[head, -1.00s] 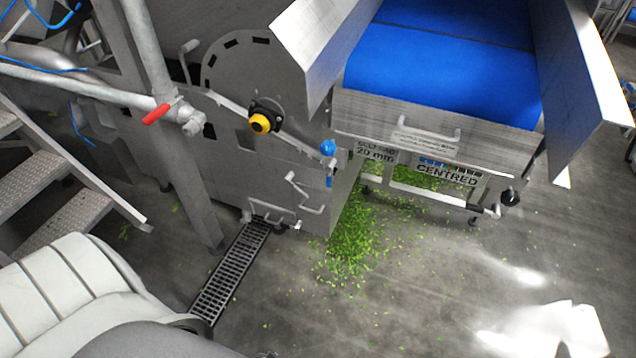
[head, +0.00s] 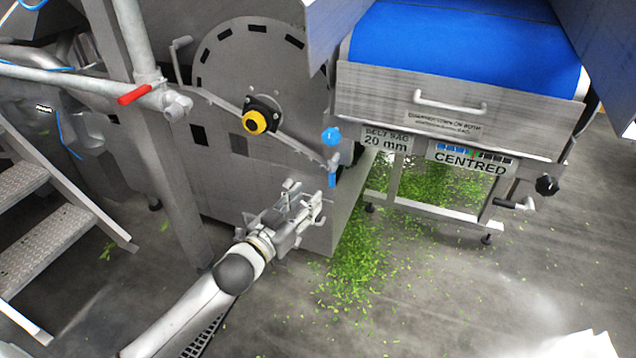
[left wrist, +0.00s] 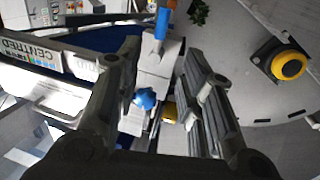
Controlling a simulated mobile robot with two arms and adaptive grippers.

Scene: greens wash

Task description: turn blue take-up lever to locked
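The blue take-up lever (head: 332,180) is a short blue grip pointing down at the machine's right corner, below a round blue knob (head: 331,136). In the left wrist view the blue grip (left wrist: 162,22) is at the top, beyond the fingertips, and the blue knob (left wrist: 145,98) shows between the fingers. My left gripper (head: 312,203) is below and slightly left of the lever, apart from it. Its two fingers (left wrist: 160,72) are spread with nothing held between them. My right gripper is in neither view.
A yellow-and-black knob (head: 255,122) sits on the round grey plate. A red-handled valve (head: 135,94) is on the pipe at left. The blue belt (head: 460,45) and a sign reading CENTRED (head: 470,160) are at right. Green leaves (head: 350,270) litter the floor.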

